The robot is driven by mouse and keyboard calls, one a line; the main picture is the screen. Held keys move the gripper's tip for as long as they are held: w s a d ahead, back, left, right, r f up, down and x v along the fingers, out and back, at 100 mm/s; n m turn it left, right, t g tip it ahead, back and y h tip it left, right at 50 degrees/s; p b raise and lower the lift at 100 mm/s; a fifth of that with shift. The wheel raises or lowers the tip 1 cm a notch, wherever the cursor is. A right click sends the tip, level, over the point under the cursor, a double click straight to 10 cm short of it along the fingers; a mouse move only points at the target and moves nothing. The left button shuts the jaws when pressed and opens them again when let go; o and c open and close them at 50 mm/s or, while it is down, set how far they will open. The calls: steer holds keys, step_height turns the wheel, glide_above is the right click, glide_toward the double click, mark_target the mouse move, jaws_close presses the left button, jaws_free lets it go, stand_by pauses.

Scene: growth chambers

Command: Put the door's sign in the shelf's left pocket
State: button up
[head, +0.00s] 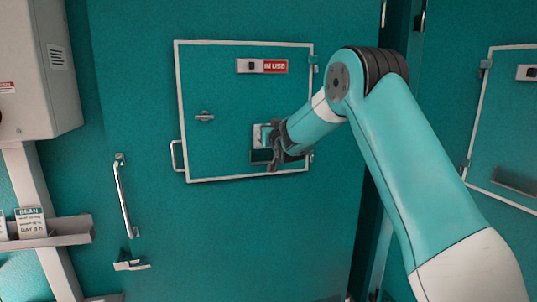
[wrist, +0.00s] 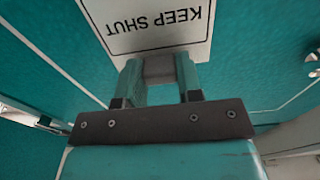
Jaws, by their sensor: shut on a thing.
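The door's sign, a white plate reading KEEP SHUT (wrist: 150,22), shows upside down at the top of the wrist view. My gripper (wrist: 158,75) is shut on the grey tab at the sign's edge. In the head view my gripper (head: 277,145) is at the lower right of the framed panel on the teal door (head: 235,115). It hides most of the sign. I cannot tell whether the sign touches the door. The shelf (head: 65,232) is at the far left, cut off by the picture edge. Its pockets cannot be made out clearly.
Cards stand on the shelf, one reading BEAN (head: 30,222). A long door handle (head: 124,195) stands between shelf and panel. A slider reading IN USE (head: 262,66) is at the panel's top. A grey box (head: 40,75) hangs above the shelf.

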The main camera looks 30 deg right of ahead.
steer(key=b+v, duration=0.6)
steer(key=v, duration=0.2)
steer(key=shift+s, duration=0.3)
steer(key=shift+a+f, duration=0.1)
stand_by(1.1)
